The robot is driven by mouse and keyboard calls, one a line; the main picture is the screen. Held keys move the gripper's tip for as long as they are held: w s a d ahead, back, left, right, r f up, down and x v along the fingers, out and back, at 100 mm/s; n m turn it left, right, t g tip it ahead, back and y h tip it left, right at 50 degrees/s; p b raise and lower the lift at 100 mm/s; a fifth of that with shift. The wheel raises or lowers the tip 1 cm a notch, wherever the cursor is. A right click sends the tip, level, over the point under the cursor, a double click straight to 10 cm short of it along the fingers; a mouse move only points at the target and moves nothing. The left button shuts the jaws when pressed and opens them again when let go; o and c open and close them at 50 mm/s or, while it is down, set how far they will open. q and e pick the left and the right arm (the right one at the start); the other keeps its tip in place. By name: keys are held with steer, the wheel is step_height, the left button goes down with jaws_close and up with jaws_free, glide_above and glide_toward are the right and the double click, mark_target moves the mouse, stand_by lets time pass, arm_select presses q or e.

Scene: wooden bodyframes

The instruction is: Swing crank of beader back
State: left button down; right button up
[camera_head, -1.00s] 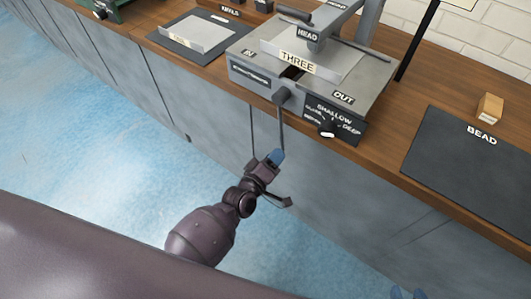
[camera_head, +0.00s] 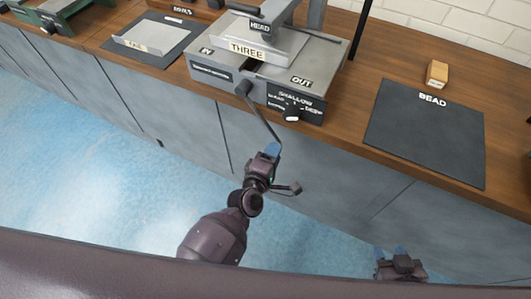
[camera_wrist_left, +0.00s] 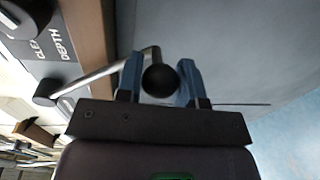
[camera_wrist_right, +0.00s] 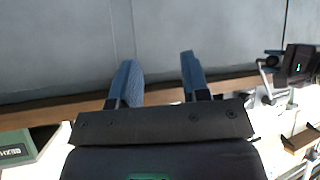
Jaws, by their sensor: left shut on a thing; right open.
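My left gripper (camera_head: 272,150) is at the crank's lower end. In the left wrist view the crank's black ball knob (camera_wrist_left: 160,78) sits between the blue fingers, which are shut on it, and the bent crank rod (camera_wrist_left: 98,80) leads left. My right gripper (camera_head: 400,250) is low at the right, open and empty, apart from the beader.
A dark depth dial (camera_head: 291,114) marked SHALLOW is right of the crank. A dark BEAD mat (camera_head: 425,140) and a wooden block (camera_head: 437,73) lie to the right. Another mat with a metal tray (camera_head: 150,38) is left. Grey cabinet fronts (camera_head: 330,170) stand behind my grippers.

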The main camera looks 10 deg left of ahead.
arm_select(q)
steer(key=d+r+n, duration=0.1)
steer(key=s+d+r+n+p, duration=0.1)
steer(key=d+r, duration=0.1)
steer(key=shift+s+d+r+n+h, duration=0.2)
steer(key=shift+d+n+h, duration=0.1)
steer(key=shift+n, duration=0.1)
arm_select(e)
steer(key=shift+d+r, duration=0.4)
steer(key=shift+r, duration=0.3)
arm_select(q)
steer(key=shift+w, duration=0.1)
arm_select(e)
steer(key=shift+w+r, duration=0.1)
steer(key=shift+r, duration=0.05)
arm_select(q)
steer(key=c, duration=0.8)
jaws_free()
steer(key=shift+r, duration=0.1)
steer(key=shift+o, duration=0.2)
arm_select(e)
steer(key=shift+r, duration=0.1)
